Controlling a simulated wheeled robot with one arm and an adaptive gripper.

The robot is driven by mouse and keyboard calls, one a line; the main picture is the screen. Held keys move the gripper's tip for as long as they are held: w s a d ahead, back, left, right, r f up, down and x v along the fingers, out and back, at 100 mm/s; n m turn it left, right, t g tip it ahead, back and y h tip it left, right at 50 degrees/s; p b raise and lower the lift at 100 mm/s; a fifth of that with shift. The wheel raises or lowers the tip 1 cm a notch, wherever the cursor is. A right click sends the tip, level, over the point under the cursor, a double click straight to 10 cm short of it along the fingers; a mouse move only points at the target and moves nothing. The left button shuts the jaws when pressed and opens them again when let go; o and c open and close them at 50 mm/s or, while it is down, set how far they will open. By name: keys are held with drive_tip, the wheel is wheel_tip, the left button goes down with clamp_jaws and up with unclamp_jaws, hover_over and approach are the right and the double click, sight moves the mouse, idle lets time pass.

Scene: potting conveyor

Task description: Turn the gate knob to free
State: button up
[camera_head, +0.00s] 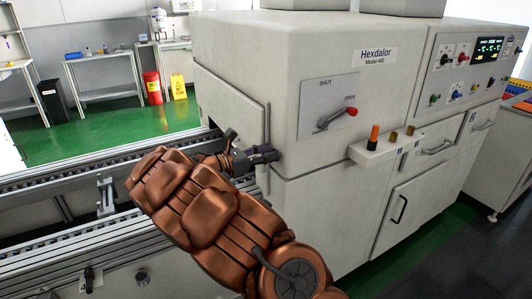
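My gripper (268,155) is dark and small in the picture, at the end of my copper-coloured arm. Its fingers point right, beside the front left edge of the cream machine (240,52), and overlap the edge of its grey side panel (232,108). I cannot tell whether they touch it or how far apart they are. No part is clearly labelled as the gate knob. A black knob or lever (88,277) is on the conveyor's front side at the lower left.
The conveyor (60,184) runs from the left into the machine. A small ledge (372,152) with an orange-topped post (374,137) juts from the machine's front. Door handles (399,209) stick out further right. A red bin (152,88) and yellow sign (180,89) stand behind.

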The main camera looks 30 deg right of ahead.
clamp_jaws()
idle(0.3)
drive_tip(key=shift+f+b, duration=0.1)
drive_tip(key=shift+b, duration=0.2)
drive_tip(key=m+b, duration=0.5)
drive_tip(key=m, duration=0.1)
drive_tip(key=s+f+m+b, duration=0.1)
drive_tip(key=m+b, duration=1)
drive_tip(key=b, duration=0.1)
drive_tip(key=shift+s+f+m, duration=0.4)
drive_tip(key=shift+b, duration=0.35)
